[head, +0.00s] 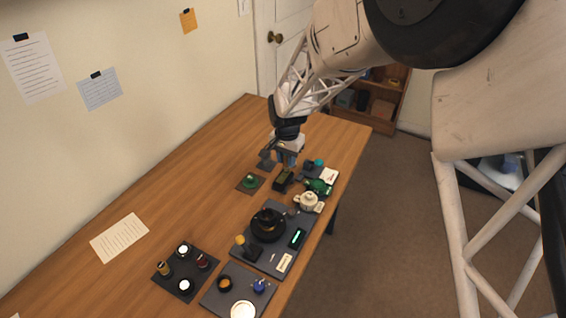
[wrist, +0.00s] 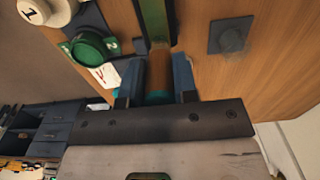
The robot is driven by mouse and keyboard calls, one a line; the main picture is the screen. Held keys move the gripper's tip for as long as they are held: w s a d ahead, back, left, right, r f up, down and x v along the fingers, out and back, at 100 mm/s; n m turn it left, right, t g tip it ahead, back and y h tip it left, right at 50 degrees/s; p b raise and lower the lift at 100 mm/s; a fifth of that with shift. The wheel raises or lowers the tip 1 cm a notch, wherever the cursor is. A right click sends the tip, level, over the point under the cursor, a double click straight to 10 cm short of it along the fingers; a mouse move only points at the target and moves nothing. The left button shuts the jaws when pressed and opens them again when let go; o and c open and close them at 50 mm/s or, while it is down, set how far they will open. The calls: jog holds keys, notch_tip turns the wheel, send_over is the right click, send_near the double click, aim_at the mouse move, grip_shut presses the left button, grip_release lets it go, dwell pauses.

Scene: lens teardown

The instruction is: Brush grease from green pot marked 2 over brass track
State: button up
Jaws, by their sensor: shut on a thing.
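The green pot (head: 318,187) stands near the table's right edge. In the wrist view the green pot (wrist: 88,48) is at upper left, with a label marked 2 (wrist: 112,43) beside it. My gripper (head: 286,160) is over the far part of the table. I cannot make out the brass track.
A white pot marked 1 (wrist: 35,10) stands beside the green pot. A black ring-shaped part (head: 268,225) sits on a dark tray (head: 245,262). A small green object on a dark mat (head: 250,182) is left of the holder. The table's left side is mostly clear.

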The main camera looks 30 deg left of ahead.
jog(key=shift+w+r, duration=0.15)
jog(key=shift+w, duration=0.55)
jog(key=shift+r, duration=3.85)
jog(key=shift+s+f, duration=0.1)
jog(key=shift+f, duration=3.5)
jog(key=shift+s+f, duration=0.15)
jog(key=shift+f, duration=0.15)
jog(key=shift+s, duration=3.4)
jog(key=shift+w+f, duration=0.15)
jog(key=shift+w, duration=2.9)
jog(key=shift+w+r, duration=0.25)
jog(key=shift+w, duration=0.35)
jog(key=shift+s+r, duration=0.1)
jog(key=shift+r, duration=3.7)
